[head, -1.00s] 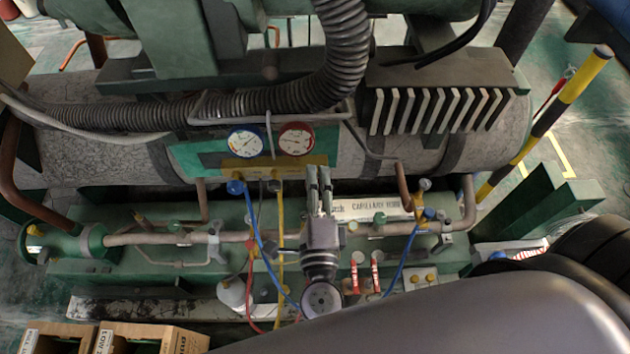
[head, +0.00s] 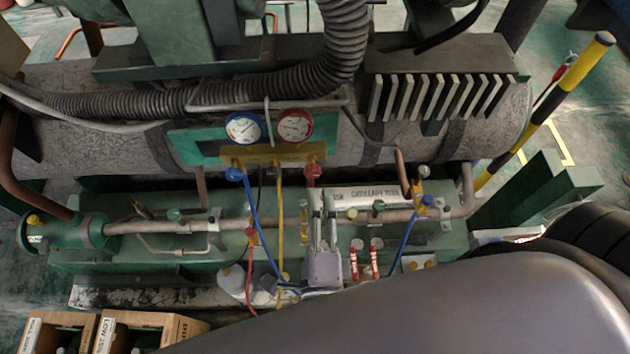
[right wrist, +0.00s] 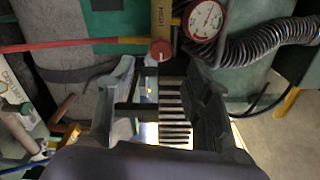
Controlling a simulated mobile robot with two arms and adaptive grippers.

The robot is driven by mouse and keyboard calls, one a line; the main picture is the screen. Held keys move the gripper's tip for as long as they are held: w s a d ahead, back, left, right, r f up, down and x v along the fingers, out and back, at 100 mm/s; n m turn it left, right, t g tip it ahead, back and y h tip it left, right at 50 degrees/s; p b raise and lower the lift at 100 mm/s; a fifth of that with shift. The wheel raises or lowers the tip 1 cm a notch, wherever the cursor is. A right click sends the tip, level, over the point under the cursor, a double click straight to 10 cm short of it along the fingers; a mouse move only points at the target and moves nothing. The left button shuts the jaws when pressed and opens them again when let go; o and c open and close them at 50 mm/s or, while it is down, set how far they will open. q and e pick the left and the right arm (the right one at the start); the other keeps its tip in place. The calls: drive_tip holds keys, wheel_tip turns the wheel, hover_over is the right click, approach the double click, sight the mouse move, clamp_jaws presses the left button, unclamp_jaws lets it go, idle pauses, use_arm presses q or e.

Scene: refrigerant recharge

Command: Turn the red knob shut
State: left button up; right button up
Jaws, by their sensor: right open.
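The red knob (head: 313,171) is at the right end of the yellow manifold bar (head: 272,159), below the red-rimmed gauge (head: 295,126). My right gripper (head: 323,192) is open and empty, with its fingertips just below the knob in the head view. In the right wrist view the knob (right wrist: 161,50) shows between and beyond the two spread fingers (right wrist: 165,75), apart from both. A blue knob (head: 234,174) is at the bar's left end, below the blue-rimmed gauge (head: 243,127). My left gripper is not in view.
Red, yellow and blue hoses (head: 261,236) hang below the manifold. A copper pipe (head: 272,223) runs across the green base. A corrugated black hose (head: 343,45) and a finned block (head: 440,95) are above. Cardboard boxes (head: 150,325) stand at lower left.

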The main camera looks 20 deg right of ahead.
drive_tip(key=v, duration=0.3)
drive_tip(key=shift+s+a, duration=0.15)
drive_tip(key=shift+s, duration=0.2)
drive_tip(key=w+a+f+n+y+b, duration=0.1)
drive_tip(key=a+f+n+y, duration=0.2)
drive_tip(key=f+n, duration=0.3)
drive_tip(key=a+f+n+y+b, duration=0.1)
drive_tip(key=a+f+n+y, duration=0.2)
drive_tip(key=f, duration=0.5)
wheel_tip(320, 180, down, 19)
drive_tip(key=s+d+n+g+y, duration=0.25)
drive_tip(key=n+g, duration=0.25)
drive_tip(key=n, duration=0.4)
drive_tip(key=s+d+f+n+g+b, duration=0.1)
drive_tip(key=s+d+f+n+g, duration=0.25)
drive_tip(key=f, duration=0.45)
drive_tip(key=s+d+f+n+g+b, duration=0.1)
drive_tip(key=s+d+f+n+g, duration=0.2)
drive_tip(key=f, duration=0.5)
drive_tip(key=s+d+f+n+g+h+b, duration=0.1)
drive_tip(key=s+d+f+g+h, duration=0.2)
drive_tip(key=s+d+f+g, duration=0.2)
drive_tip(key=s+d+f, duration=0.3)
drive_tip(key=s+d, duration=0.4)
drive_tip(key=shift+s+f+n, duration=0.15)
drive_tip(key=shift+f+n, duration=0.2)
drive_tip(key=shift+f, duration=0.05)
drive_tip(key=shift+h, duration=0.25)
